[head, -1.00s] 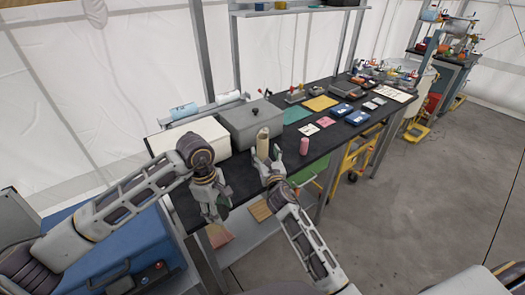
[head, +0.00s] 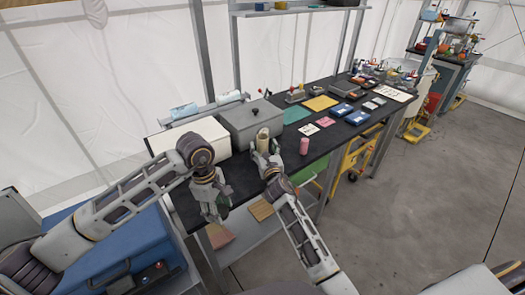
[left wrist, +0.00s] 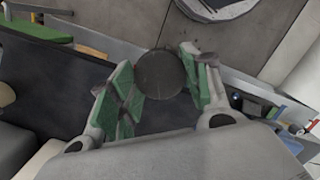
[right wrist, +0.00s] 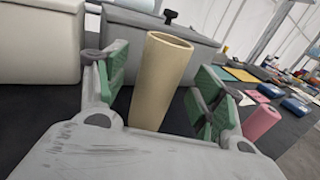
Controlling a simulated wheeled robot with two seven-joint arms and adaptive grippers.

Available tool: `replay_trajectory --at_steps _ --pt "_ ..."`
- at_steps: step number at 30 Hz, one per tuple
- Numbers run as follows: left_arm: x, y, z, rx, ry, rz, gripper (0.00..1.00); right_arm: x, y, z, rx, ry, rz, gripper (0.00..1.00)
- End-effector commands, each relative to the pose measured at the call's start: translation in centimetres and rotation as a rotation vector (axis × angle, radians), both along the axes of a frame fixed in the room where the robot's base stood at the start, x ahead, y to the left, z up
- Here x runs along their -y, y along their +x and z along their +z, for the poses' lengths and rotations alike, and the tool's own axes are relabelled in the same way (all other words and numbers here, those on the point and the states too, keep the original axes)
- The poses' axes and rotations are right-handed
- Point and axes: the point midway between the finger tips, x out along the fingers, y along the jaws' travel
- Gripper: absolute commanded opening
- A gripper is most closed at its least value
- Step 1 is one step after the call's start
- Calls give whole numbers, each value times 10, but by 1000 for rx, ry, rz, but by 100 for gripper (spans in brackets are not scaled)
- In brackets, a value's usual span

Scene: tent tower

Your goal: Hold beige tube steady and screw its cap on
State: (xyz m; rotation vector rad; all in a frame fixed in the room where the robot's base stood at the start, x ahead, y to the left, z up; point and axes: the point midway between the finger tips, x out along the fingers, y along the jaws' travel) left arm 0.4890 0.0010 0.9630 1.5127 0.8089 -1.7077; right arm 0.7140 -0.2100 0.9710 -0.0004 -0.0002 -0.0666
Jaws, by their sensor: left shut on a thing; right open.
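The beige tube (head: 262,141) stands upright on the dark table, its open top facing up. In the right wrist view the tube (right wrist: 160,82) is between the green-padded fingers of my right gripper (right wrist: 158,98), which is open with gaps on both sides. In the head view my right gripper (head: 265,151) is low at the tube. My left gripper (head: 214,210) is left of the tube, over the table's front edge. In the left wrist view it (left wrist: 155,85) is shut on a dark round disc, seemingly the cap (left wrist: 160,74).
A pink cylinder (head: 304,146) stands right of the tube. A grey lidded box (head: 250,122) is close behind it, with a white box (head: 170,143) to the left. Cards and blue boxes (head: 342,110) lie farther right. Bare table (head: 240,175) lies between my grippers.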

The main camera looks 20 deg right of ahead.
Motion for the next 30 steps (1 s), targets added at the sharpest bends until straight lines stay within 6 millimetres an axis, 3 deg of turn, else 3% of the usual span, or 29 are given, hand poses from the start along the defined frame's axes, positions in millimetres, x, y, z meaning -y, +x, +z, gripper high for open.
replay_trajectory --at_steps 12,27,30 --pt "0 0 2 0 0 0 37 2 29 0 -1 2 0 68" --pt "0 0 2 0 0 0 37 2 30 0 -1 0 1 68" --pt "0 0 2 0 0 0 37 2 30 0 -1 0 1 58"
